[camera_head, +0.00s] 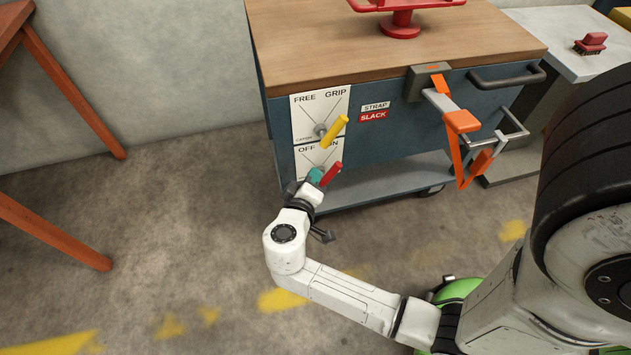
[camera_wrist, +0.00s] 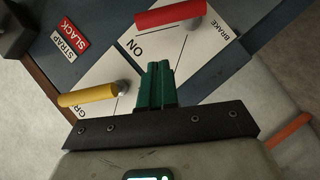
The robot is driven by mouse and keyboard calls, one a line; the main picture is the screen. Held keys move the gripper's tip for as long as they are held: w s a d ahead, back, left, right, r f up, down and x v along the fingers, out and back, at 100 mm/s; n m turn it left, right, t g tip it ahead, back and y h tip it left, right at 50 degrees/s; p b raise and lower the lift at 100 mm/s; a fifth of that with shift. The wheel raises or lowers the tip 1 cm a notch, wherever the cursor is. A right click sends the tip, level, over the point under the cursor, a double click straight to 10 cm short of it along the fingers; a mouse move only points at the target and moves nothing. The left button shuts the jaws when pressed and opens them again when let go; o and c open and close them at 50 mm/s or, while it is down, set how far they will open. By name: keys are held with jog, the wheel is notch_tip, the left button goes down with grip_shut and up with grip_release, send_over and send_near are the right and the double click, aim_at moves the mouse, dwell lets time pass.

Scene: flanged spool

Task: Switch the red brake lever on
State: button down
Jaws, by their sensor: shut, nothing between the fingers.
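The red brake lever (camera_head: 331,174) is on the lower white plate on the blue cart's side. Its handle leans up and right, toward the ON label. In the wrist view the red lever (camera_wrist: 170,14) lies across the top, its free end over the ON side of the plate. My gripper (camera_head: 316,176) is just left of the lever's handle in the head view and hides part of the plate and the lever's base. In the wrist view the green fingers of my gripper (camera_wrist: 158,66) are together and empty, with a visible gap to the red handle.
A yellow lever (camera_head: 334,132) on the FREE/GRIP plate just above leans toward GRIP; it is left of my fingers in the wrist view (camera_wrist: 88,95). A STRAP SLACK sign (camera_head: 374,111) is beside it. An orange strap clamp (camera_head: 462,122) hangs further right. Open floor lies left of the cart.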

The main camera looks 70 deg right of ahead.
jog(key=p+v, duration=0.1)
jog(key=v, duration=0.7)
jog(key=shift+s+a+p, duration=0.15)
jog(key=shift+a+p, duration=0.2)
jog(key=shift+a, duration=0.05)
jog(key=s+f+g+y, duration=0.2)
jog(key=s+f+y, duration=0.3)
jog(key=s+y, duration=0.15)
jog(key=s+a+r+n+t+y, duration=0.1)
jog(key=s+a+r+n+y, duration=0.1)
jog(key=a+n+y, duration=0.35)
notch_tip(320, 180, up, 23)
jog(key=m+y+p, duration=0.2)
jog(key=p, duration=2.2)
jog(key=shift+w+f, duration=0.2)
jog(key=shift+f, duration=0.05)
jog(key=shift+r, duration=0.1)
